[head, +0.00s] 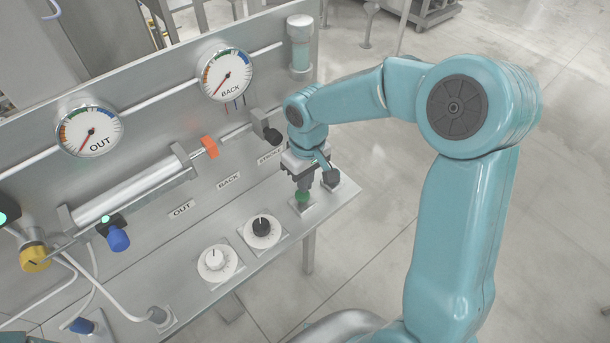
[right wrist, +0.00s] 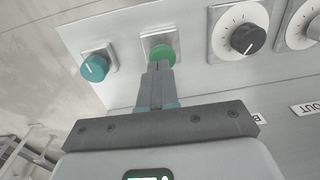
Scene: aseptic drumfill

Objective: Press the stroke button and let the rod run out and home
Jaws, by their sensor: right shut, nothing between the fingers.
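The green stroke button (head: 302,197) sits on a square plate at the right end of the panel; it also shows in the right wrist view (right wrist: 163,53). My right gripper (head: 303,186) is shut and empty, pointing down at the button. In the right wrist view its fingertips (right wrist: 159,66) overlap the button's near edge; I cannot tell whether they touch or press it. The silver cylinder (head: 130,190) lies at the left with its thin rod (head: 236,131) extending right. An orange flag (head: 209,147) is by the cylinder's rod end. My left gripper is not in view.
A white knob (head: 214,260) and a black knob (head: 261,227) sit left of the button. A small knob (head: 331,178) is close on its right, teal in the right wrist view (right wrist: 94,68). OUT (head: 88,132) and BACK (head: 226,76) gauges stand behind. Floor beyond the right edge is open.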

